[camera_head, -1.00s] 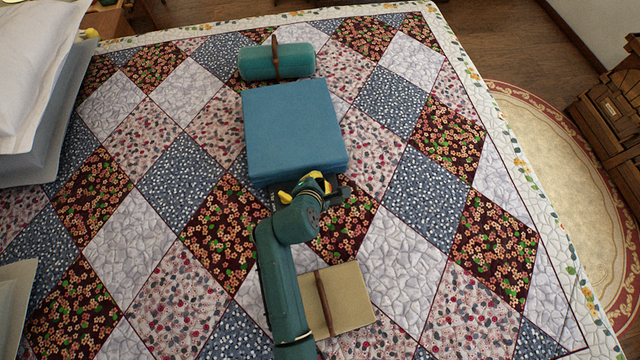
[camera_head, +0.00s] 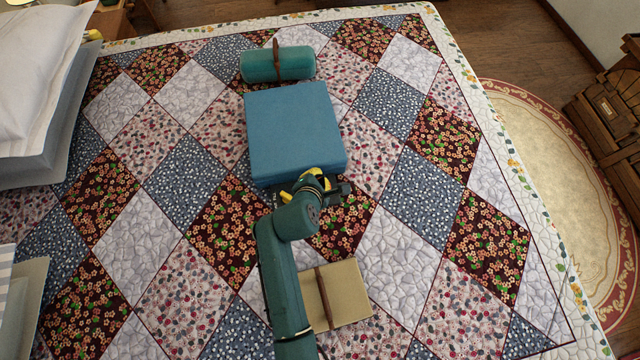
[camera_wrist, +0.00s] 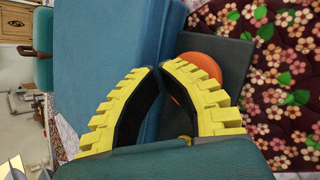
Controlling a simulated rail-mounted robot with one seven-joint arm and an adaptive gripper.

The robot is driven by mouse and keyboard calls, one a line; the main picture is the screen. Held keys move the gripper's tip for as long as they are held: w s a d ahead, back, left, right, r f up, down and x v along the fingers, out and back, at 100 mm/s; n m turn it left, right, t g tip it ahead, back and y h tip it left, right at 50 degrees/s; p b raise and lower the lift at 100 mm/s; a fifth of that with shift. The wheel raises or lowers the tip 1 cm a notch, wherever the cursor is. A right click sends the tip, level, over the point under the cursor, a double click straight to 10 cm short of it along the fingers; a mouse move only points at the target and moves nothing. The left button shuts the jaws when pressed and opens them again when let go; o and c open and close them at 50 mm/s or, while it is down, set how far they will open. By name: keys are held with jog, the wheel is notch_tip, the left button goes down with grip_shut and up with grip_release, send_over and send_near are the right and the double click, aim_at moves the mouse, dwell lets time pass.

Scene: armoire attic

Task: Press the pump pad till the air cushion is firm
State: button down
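The air cushion is a blue square block (camera_head: 295,130) lying on the quilt; it also fills the upper left of the wrist view (camera_wrist: 95,60). The pump pad is an orange disc (camera_wrist: 205,66) on a dark flat base (camera_wrist: 236,75) beside the cushion's near edge. In the head view the arm hides the disc, and only part of the dark base (camera_head: 343,190) shows. My gripper (camera_head: 312,178) is at the pump, its yellow fingers shut with tips together (camera_wrist: 160,66) and nothing between them. One finger covers part of the disc. I cannot tell whether it touches it.
A teal strapped roll (camera_head: 277,64) lies beyond the cushion. A beige strapped book-like block (camera_head: 348,290) lies beside my arm. A white pillow (camera_head: 35,80) on a grey base is at the left. The patchwork quilt (camera_head: 400,255) to the right is clear.

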notch_tip(320, 180, up, 5)
jog(key=p, duration=0.5)
jog(key=shift+f, duration=0.15)
dwell(2.2)
jog(key=w+d+r+m+t, duration=0.15)
jog(key=r+m, duration=0.25)
jog(key=r, duration=0.5)
jog(key=d+r+m+t+y, duration=0.1)
jog(key=r+m+t, duration=0.3)
jog(key=r, duration=0.6)
jog(key=w+d+r+m+t, duration=0.1)
jog(key=r+m, duration=0.4)
jog(key=r, duration=0.4)
jog(key=s+d+r+m+t, duration=0.1)
jog(key=s+r+m+t, duration=0.2)
jog(key=r, duration=0.8)
jog(key=s+d+r+m+t, duration=0.2)
jog(key=s+r+m+t, duration=0.1)
jog(key=s+r+m, duration=0.5)
notch_tip(320, 180, up, 5)
jog(key=s, duration=0.2)
jog(key=shift+s+d+f+t+y, duration=0.2)
jog(key=shift+s+t+y, duration=0.1)
jog(key=shift+t+y, duration=0.1)
